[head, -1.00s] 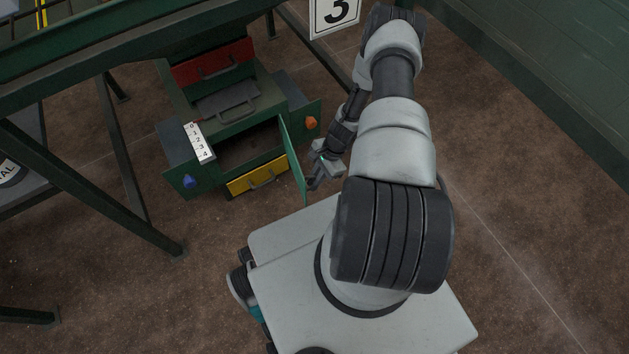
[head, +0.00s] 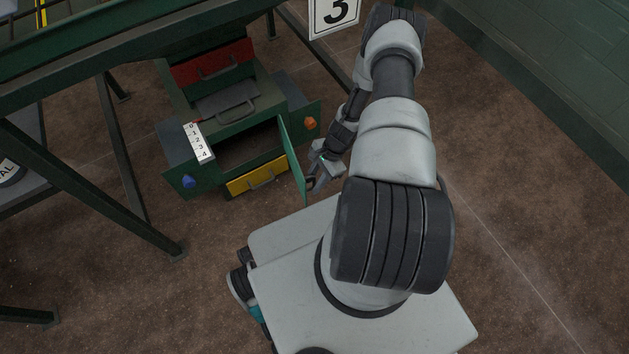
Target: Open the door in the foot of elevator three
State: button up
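The green foot of elevator three (head: 180,158) stands on the floor left of my arm, below the "3" sign (head: 335,14). Its green door (head: 294,160) stands swung out toward me, seen almost edge-on, and the dark opening (head: 247,150) behind it shows. My gripper (head: 314,184) is at the right side of the door, near its lower outer edge. The fingers are small and partly dark, so I cannot tell whether they touch the door or how far apart they are.
A yellow drawer (head: 257,181) sits below the opening and a red drawer (head: 213,64) above. A blue knob (head: 188,181) and an orange knob (head: 311,123) flank it. A 0–4 scale (head: 199,142) is on the left. Green frame legs (head: 125,160) stand left; floor at right is clear.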

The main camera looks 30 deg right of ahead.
jog(key=p+v, duration=0.4)
jog(key=v, duration=1.3)
jog(key=shift+r, duration=0.2)
